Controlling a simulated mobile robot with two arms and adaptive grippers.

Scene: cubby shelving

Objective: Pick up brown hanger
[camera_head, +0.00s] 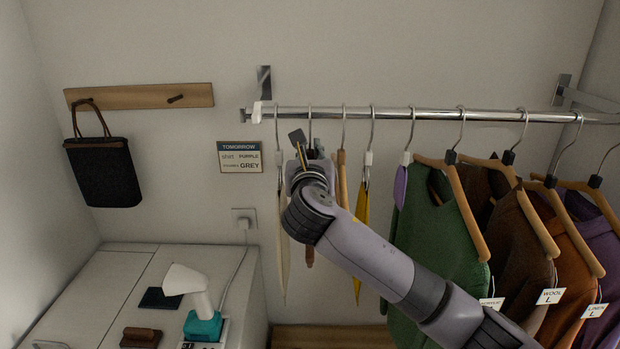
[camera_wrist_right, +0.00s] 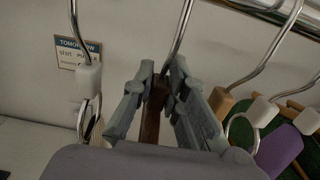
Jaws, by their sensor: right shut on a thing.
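The brown hanger (camera_wrist_right: 151,115) is dark wood with a metal hook and shows between the fingers of my right gripper (camera_wrist_right: 161,82) in the right wrist view. The fingers are shut on it just below the hook. In the head view my right gripper (camera_head: 308,153) is up at the rail, hiding most of the hanger. The hanger's lower end (camera_head: 309,256) shows beneath my wrist, and its hook reaches up to the metal rail (camera_head: 430,114). My left gripper is in neither view.
A cream item (camera_head: 283,240) hangs close on the left. A light wooden hanger (camera_head: 342,180) and a yellow item (camera_head: 361,215) hang close on the right. Shirts, including a green one (camera_head: 435,235), fill the right side. A steamer (camera_head: 199,300) stands on the cabinet (camera_head: 75,285).

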